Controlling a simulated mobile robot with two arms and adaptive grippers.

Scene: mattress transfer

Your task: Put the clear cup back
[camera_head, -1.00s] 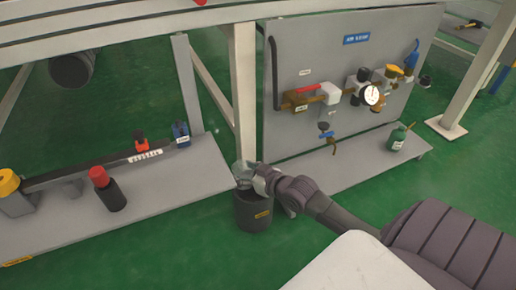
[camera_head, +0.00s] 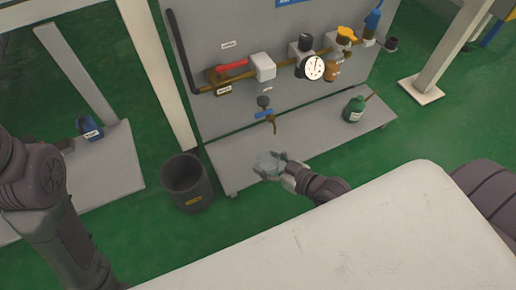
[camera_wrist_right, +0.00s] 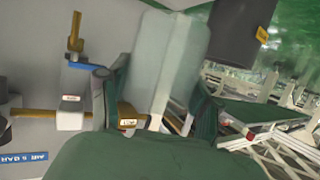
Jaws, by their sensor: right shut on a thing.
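The clear cup (camera_head: 268,163) is held in my right gripper (camera_head: 272,172), above the grey shelf at the foot of the valve panel. The right wrist view shows the see-through cup (camera_wrist_right: 168,60) between the fingers of my right gripper (camera_wrist_right: 160,105). The cup is pale, and its edges are hard to make out in the head view. A small spout (camera_head: 273,125) with a blue handle stands out from the panel just above the cup. My left arm shows at the left edge; its gripper is out of the picture.
A dark bin (camera_head: 187,184) stands on the green floor left of the shelf (camera_head: 225,165). The panel (camera_head: 205,50) carries a pipe with a gauge (camera_head: 313,68) and valves. A white surface (camera_head: 350,235) fills the front.

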